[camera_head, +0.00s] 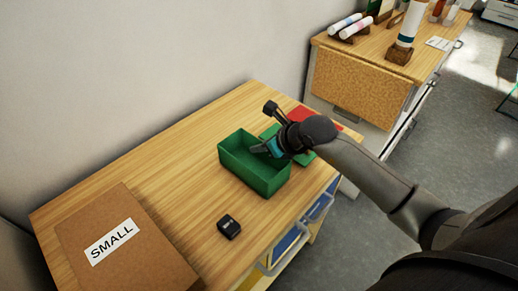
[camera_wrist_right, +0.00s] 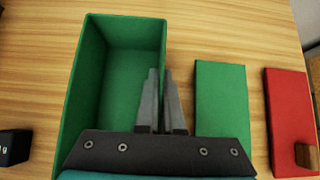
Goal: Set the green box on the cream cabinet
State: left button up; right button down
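The green box (camera_head: 243,178) is open-topped and stands on the near wooden table. My right gripper (camera_head: 262,148) reaches down from the right to the box's wall. In the right wrist view the fingers (camera_wrist_right: 160,98) are close together, one on each side of the wall of the green box (camera_wrist_right: 130,75), and look shut on it. The box looks empty. A pale cabinet with a wooden top (camera_head: 377,45) stands at the back right and may be the cream cabinet. My left gripper is not in view.
A flat green piece (camera_wrist_right: 222,98) and a flat red piece (camera_wrist_right: 290,105) lie beside the box. A black block (camera_head: 229,227) and a cardboard box marked SMALL (camera_head: 125,255) are on the near table. The back cabinet holds bottles (camera_head: 408,28), rolls (camera_head: 346,25) and a white card (camera_head: 439,43).

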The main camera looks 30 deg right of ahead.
jog(key=shift+f, duration=0.25)
jog(key=shift+f, duration=0.1)
jog(key=shift+f, duration=0.15)
jog(key=c, duration=1)
grip_release()
jog(key=shift+c, duration=0.2)
jog(key=shift+s+d+r, duration=0.1)
jog(key=shift+s+r, duration=0.05)
jog(key=shift+r, duration=0.25)
jog(key=p+v, duration=0.2)
jog(key=v, duration=0.9)
jog(key=shift+s+r, duration=0.2)
jog(key=shift+r, duration=0.05)
